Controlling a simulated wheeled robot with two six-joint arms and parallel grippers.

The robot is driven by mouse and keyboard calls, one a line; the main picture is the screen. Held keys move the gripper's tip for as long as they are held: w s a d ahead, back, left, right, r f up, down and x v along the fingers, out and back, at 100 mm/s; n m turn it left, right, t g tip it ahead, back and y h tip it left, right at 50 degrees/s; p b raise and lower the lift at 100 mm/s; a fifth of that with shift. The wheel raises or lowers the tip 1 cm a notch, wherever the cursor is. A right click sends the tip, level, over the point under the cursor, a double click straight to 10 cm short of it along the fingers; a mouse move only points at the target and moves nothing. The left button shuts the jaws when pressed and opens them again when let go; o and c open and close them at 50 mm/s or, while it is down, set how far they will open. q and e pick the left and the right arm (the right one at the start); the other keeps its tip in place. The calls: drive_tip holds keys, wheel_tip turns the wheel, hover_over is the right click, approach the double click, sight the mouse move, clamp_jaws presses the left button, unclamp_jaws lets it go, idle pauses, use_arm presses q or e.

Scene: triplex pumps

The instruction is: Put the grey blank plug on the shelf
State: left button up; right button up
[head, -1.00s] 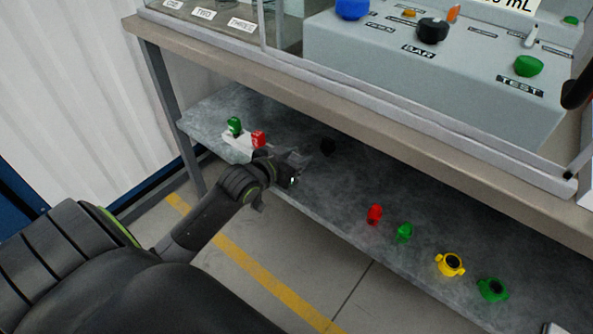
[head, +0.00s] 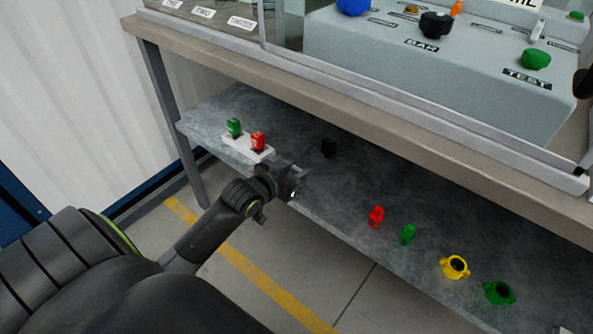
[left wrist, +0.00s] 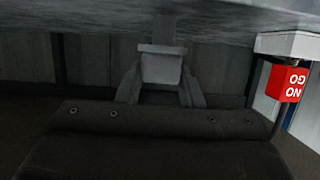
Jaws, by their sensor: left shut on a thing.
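The grey blank plug (left wrist: 162,66) is a pale grey block with a narrower stem, held between the jaws of my left gripper (left wrist: 160,88) in the left wrist view. In the head view my left gripper (head: 300,182) is at the front edge of the lower shelf (head: 300,222), to the right of the red block. The plug cannot be made out clearly there. In the upside-down wrist view the shelf surface (left wrist: 85,20) lies close to the plug's stem; I cannot tell whether they touch. My right gripper is not in view.
A white holder (head: 240,145) with a green block (head: 234,127) and a red block (head: 258,141) is left of the gripper. Red, green and yellow fittings (head: 455,267) stand to the right. The bench top (head: 400,130) overhangs the shelf.

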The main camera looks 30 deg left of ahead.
use_arm(q)
drive_tip(key=shift+f, duration=0.1)
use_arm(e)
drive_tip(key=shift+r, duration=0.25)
use_arm(q)
drive_tip(key=o, duration=1)
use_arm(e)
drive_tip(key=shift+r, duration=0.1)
